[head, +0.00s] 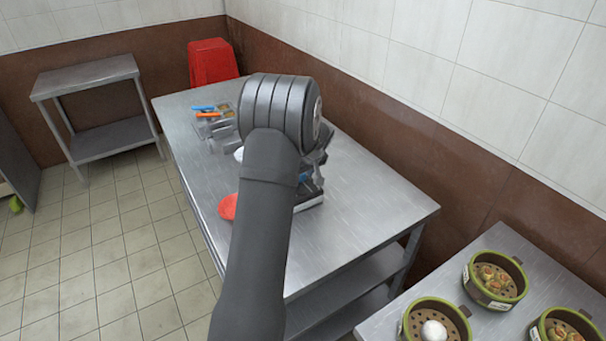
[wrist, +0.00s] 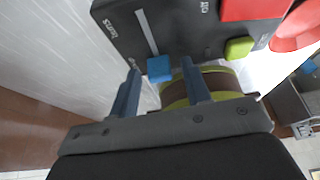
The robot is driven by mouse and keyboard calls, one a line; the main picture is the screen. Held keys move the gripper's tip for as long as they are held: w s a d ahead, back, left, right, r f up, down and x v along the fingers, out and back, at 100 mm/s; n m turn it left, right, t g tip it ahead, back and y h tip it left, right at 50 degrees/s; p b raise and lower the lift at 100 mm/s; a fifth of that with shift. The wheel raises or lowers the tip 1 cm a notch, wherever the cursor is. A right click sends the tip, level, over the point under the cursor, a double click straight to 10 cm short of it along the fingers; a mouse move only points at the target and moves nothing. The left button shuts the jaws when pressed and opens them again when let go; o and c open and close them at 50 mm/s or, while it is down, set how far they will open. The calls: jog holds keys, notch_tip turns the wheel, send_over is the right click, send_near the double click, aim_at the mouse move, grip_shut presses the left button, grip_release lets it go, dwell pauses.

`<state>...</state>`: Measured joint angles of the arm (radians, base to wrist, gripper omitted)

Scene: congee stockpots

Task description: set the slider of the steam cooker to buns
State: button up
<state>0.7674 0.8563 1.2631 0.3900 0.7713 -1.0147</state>
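The steam cooker's dark control panel (wrist: 180,28) fills the top of the wrist view. It has a pale straight slot with a blue slider knob (wrist: 159,68) at the end nearest my gripper. The word "buns" reads beside the slot, farther from the knob; another label near the knob is partly hidden. My gripper (wrist: 161,68) is open, its two fingers on either side of the blue knob with visible gaps; I cannot tell how deep they reach. In the head view my arm hides most of the cooker, with only an edge (head: 310,197) showing.
A green button (wrist: 239,48) and a red block (wrist: 252,8) are on the panel. A green-banded round steamer (wrist: 215,82) lies behind the fingers. In the head view a red round item (head: 228,207) lies on the steel table (head: 375,210); steamer baskets (head: 495,279) stand lower right.

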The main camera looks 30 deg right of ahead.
aim_at(310, 189)
grip_shut()
jog(key=shift+s, duration=2.75)
jog(key=shift+o, duration=0.6)
grip_release()
jog(key=v, duration=1.7)
jog(key=shift+s+r, duration=0.15)
